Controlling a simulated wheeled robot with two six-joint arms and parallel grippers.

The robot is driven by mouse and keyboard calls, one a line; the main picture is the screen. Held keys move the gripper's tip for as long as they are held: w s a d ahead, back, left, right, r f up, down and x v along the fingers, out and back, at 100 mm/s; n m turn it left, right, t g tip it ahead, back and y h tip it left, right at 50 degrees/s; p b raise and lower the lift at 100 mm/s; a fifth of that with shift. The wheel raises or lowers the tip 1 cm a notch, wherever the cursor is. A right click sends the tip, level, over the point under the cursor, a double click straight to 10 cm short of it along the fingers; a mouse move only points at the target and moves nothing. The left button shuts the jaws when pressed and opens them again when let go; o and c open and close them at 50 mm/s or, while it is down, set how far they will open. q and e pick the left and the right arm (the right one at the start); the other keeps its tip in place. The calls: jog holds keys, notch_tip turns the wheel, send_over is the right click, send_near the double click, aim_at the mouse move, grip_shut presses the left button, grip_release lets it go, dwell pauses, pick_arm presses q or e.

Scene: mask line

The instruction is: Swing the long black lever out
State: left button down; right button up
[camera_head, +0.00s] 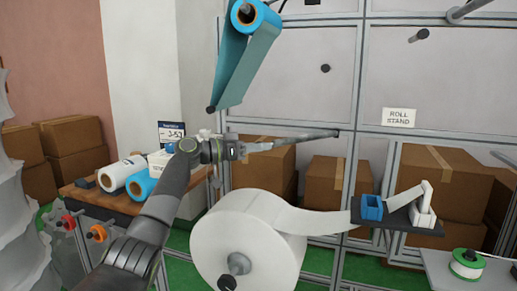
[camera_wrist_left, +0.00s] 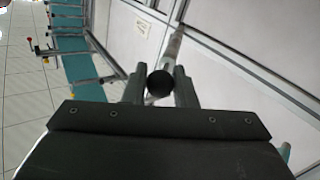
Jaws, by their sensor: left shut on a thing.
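The long black lever (camera_head: 300,137) runs nearly level across the front of the framed panels, its right end at an upright post. My left gripper (camera_head: 240,149) reaches in from the left and is shut at the lever's left end. In the left wrist view a round black knob (camera_wrist_left: 159,85) sits between the two fingers of my left gripper (camera_wrist_left: 160,88), with the lever's bar (camera_wrist_left: 174,46) leading away behind it. The fingers hide part of the lever's end in the head view. My right gripper is not in view.
A large white roll (camera_head: 240,240) stands below the lever, its web running right to a dark plate with a blue block (camera_head: 371,208). A blue film roll (camera_head: 256,18) hangs above. A wooden table (camera_head: 110,203) with rolls is at left. Cardboard boxes (camera_head: 335,182) stand behind the frame.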

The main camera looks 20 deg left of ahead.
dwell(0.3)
pick_arm(q)
jog(key=c, duration=1.2)
grip_release()
jog(key=shift+a, duration=0.1)
jog(key=v, duration=0.7)
jog(key=shift+s+a, duration=0.15)
jog(key=shift+a, duration=0.05)
